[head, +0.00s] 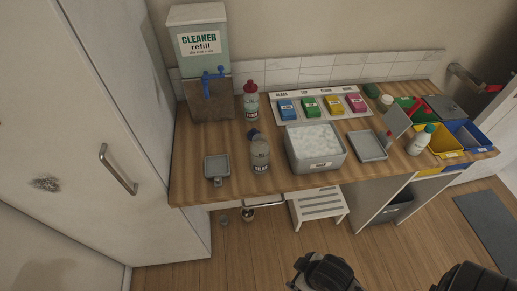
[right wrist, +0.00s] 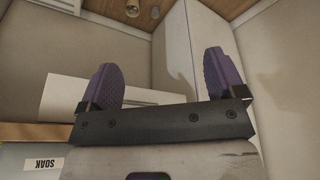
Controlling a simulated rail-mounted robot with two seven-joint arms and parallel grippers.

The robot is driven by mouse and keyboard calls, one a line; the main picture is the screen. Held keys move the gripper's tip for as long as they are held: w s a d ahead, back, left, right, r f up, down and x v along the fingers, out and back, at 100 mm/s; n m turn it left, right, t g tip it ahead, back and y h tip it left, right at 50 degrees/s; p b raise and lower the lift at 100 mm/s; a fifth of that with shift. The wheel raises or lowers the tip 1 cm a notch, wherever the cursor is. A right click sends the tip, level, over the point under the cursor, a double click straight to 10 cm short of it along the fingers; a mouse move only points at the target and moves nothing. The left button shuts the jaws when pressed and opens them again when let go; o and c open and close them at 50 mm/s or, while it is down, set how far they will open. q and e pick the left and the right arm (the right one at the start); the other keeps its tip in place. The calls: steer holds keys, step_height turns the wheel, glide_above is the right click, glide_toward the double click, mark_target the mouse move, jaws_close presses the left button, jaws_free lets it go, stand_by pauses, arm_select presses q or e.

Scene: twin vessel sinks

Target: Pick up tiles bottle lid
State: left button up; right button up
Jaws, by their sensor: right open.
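The tiles bottle (head: 260,155) stands upright on the wooden counter, left of the foam-filled basin, with its TILES label facing front. A dark blue lid (head: 253,134) shows at the bottle's upper left; I cannot tell whether it rests on the bottle or lies behind it. My right gripper (right wrist: 162,82) is open in the right wrist view, its two purple fingers wide apart with nothing between them. Neither the bottle nor its lid can be made out in that view. Dark parts of my own arms show at the bottom of the head view. My left gripper is not seen.
A red-capped bottle (head: 250,102) stands behind the tiles bottle, and a small grey tray (head: 216,168) lies left of it. The foam-filled basin (head: 318,178) is close on the right. A cleaner refill dispenser (head: 203,75) stands at the back left. A cabinet door (head: 385,205) hangs open below.

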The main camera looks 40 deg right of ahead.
steer(key=shift+c, duration=0.4)
steer(key=c, duration=0.6)
steer(key=shift+r, duration=0.1)
steer(key=shift+c, duration=0.2)
